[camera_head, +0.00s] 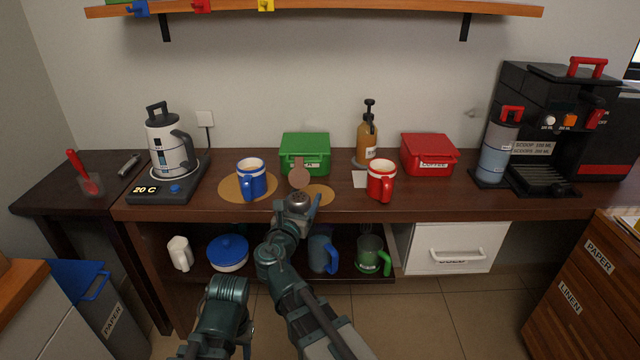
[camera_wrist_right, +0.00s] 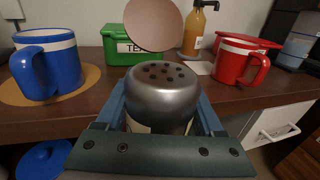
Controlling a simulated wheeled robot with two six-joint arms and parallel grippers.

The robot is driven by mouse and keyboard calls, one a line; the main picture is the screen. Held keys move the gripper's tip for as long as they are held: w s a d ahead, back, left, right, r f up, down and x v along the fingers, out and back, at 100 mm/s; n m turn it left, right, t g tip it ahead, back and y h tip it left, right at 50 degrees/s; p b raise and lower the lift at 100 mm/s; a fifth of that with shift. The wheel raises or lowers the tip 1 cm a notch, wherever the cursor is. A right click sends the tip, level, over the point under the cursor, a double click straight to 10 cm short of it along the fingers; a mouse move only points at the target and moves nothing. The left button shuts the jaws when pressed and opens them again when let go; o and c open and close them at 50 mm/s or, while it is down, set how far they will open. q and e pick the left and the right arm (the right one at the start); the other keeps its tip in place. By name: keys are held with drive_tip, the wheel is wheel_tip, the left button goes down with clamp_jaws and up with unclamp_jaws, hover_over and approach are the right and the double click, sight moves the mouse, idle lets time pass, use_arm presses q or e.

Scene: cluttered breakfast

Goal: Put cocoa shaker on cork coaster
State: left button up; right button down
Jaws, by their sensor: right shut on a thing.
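The cocoa shaker (camera_head: 298,201) has a grey metal domed lid with holes. In the right wrist view the shaker (camera_wrist_right: 162,95) stands upright between the blue fingers of my right gripper (camera_wrist_right: 163,112), which is shut on it. In the head view my right gripper (camera_head: 295,211) is at the table's front edge. The round cork coaster (camera_head: 319,195) lies on the table just behind and right of the shaker, which overlaps its left part in the picture. The coaster is hidden in the wrist view. Whether the shaker touches the table is unclear. My left gripper is not in view.
A pinkish flat disc (camera_head: 299,178) stands close behind the shaker, before a green box (camera_head: 305,154). A blue mug (camera_head: 251,180) sits on a larger cork mat (camera_head: 230,187) at left. A red mug (camera_head: 381,181) is at right, with a white square (camera_head: 360,180) beside it.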

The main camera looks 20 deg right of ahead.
drive_tip(key=x, duration=1.1)
drive_tip(key=shift+w+d, duration=0.15)
drive_tip(key=shift+w, duration=0.2)
drive_tip(key=x, duration=0.4)
drive_tip(key=shift+s+f+b, duration=0.15)
drive_tip(key=shift+f+b, duration=0.25)
drive_tip(key=shift+r, duration=0.15)
unclamp_jaws()
